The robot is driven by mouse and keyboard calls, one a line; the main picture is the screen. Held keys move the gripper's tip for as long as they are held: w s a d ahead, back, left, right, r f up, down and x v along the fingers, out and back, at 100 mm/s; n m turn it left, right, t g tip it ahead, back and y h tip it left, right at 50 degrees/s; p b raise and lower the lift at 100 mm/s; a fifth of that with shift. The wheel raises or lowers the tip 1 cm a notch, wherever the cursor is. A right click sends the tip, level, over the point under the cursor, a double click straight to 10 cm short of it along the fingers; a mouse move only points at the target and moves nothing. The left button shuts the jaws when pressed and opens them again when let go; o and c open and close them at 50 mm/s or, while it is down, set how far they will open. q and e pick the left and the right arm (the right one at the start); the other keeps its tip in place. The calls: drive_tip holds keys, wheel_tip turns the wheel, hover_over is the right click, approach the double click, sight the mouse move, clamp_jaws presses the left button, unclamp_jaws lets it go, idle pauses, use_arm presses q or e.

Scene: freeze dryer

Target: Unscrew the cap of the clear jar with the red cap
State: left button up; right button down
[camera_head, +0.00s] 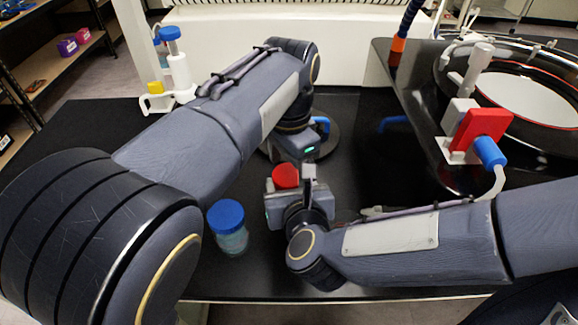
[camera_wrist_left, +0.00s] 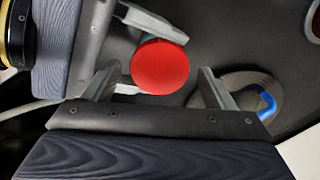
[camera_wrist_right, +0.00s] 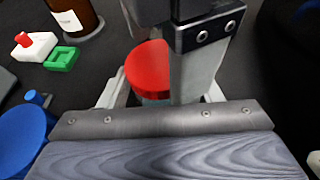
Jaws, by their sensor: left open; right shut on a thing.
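The clear jar with the red cap (camera_head: 286,176) stands on the black bench between my two grippers, its body mostly hidden in the head view. The round red cap (camera_wrist_left: 160,66) shows from above in the left wrist view, and a bit of clear jar wall shows below the cap (camera_wrist_right: 146,68) in the right wrist view. My right gripper (camera_wrist_right: 160,94) is shut on the jar below the cap. My left gripper (camera_wrist_left: 160,84) is open, its fingers on either side of the cap with visible gaps. One left finger blocks part of the right wrist view.
A jar with a blue cap (camera_head: 226,214) stands close by at the left. A brown bottle (camera_wrist_right: 76,18), a green block (camera_wrist_right: 62,59) and a white piece with red top (camera_wrist_right: 34,45) stand beyond. The freeze dryer's round chamber (camera_head: 530,95) is at the right.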

use_arm(q)
wheel_tip(320, 180, up, 3)
drive_tip(key=shift+r, duration=0.5)
drive_tip(key=shift+c, duration=1.4)
drive_tip(key=r+m, duration=0.1)
drive_tip(key=m, duration=0.2)
drive_tip(key=shift+r+m, duration=0.4)
drive_tip(key=r+m, duration=0.1)
drive_tip(key=m, duration=0.1)
drive_tip(key=shift+m, duration=0.4)
drive_tip(key=shift+f, duration=3.8)
drive_tip(key=c, duration=0.8)
drive_tip(key=n, duration=0.6)
drive_tip(key=shift+n, duration=0.4)
